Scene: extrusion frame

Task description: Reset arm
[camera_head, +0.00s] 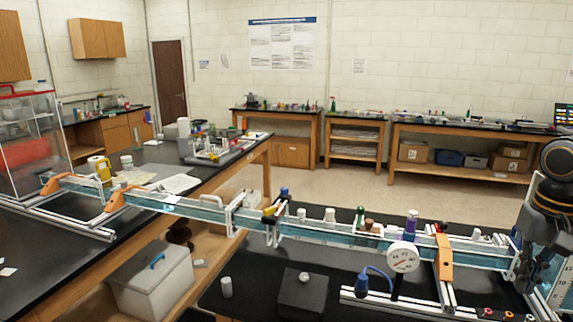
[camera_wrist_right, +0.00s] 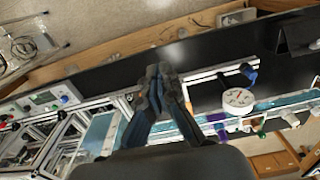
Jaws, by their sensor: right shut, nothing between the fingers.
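My right gripper (camera_head: 530,272) is at the right edge of the head view, beside the right end of the extrusion frame (camera_head: 340,236). In the right wrist view my right gripper (camera_wrist_right: 160,78) shows with its dark fingers together and nothing between them. The frame is a long rail assembly with teal panels and orange brackets (camera_head: 444,258). In the wrist view the gripper hangs over the bench near the frame's rails; whether it touches them I cannot tell. My left gripper is in neither view.
A black block (camera_head: 303,293) and a white cylinder (camera_head: 227,287) are on the dark bench. A lidded white box (camera_head: 150,280) sits below at left. Open floor lies behind the bench.

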